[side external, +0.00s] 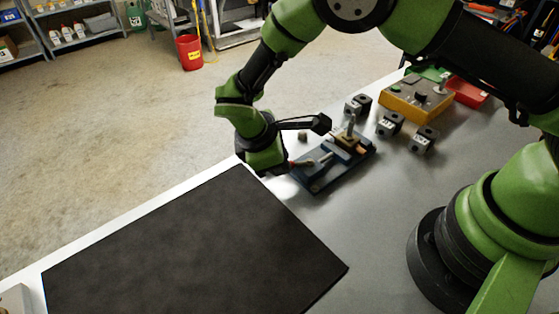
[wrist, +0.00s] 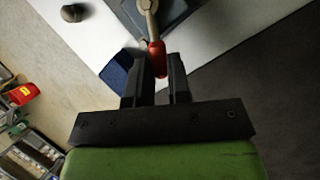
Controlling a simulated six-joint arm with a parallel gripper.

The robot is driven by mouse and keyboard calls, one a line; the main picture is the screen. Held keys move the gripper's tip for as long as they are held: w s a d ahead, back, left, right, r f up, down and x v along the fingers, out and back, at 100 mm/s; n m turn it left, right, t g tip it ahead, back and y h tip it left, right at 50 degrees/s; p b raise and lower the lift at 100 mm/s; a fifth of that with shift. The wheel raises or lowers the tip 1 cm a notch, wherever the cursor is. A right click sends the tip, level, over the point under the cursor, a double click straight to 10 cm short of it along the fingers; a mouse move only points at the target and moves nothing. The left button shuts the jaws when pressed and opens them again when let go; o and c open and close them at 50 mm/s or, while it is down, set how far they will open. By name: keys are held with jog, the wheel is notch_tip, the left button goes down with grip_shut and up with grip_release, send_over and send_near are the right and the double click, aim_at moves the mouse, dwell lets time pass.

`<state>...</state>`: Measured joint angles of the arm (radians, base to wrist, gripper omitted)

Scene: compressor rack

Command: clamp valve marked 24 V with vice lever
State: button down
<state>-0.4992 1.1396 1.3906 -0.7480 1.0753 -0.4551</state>
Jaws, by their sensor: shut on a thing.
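A blue vice (side external: 333,170) stands on the bench, with a brass-coloured part (side external: 346,139) bearing an upright metal stem at its far end. I cannot tell whether this part is the 24 V valve. The vice lever has a red grip (wrist: 157,58) on a metal rod (wrist: 150,20). My gripper (wrist: 158,66) is shut on the red grip, one finger on each side. In the side view my gripper (side external: 288,165) is low at the vice's near left end. Dark blocks with pale labels (side external: 390,124) stand right of the vice; their markings are unreadable.
A yellow control box (side external: 415,98), a red tray (side external: 468,92) and a green tray (side external: 428,73) stand at the back right. A small round brown thing (side external: 302,136) lies beyond the vice. A black mat (side external: 190,250) covers the front left; bare bench lies right of it.

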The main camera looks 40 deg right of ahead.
jog(key=m, duration=0.1)
jog(key=w+d+m+g, duration=0.1)
jog(key=m, duration=0.1)
jog(key=w+m+g, duration=0.1)
jog(key=m, duration=0.1)
jog(key=shift+w+d+y, duration=0.15)
jog(key=shift+d+y, duration=0.25)
jog(key=shift+w+d+m+g+y, duration=0.25)
jog(key=shift+d+m+g, duration=0.15)
jog(key=shift+m, duration=0.55)
jog(key=shift+w+d+m+g+y, duration=0.25)
jog(key=shift+d+m, duration=0.25)
jog(key=shift+m, duration=0.45)
jog(key=c, duration=1.1)
grip_release()
jog(key=shift+s, duration=0.1)
jog(key=shift+r, duration=0.15)
jog(key=shift+v, duration=3.65)
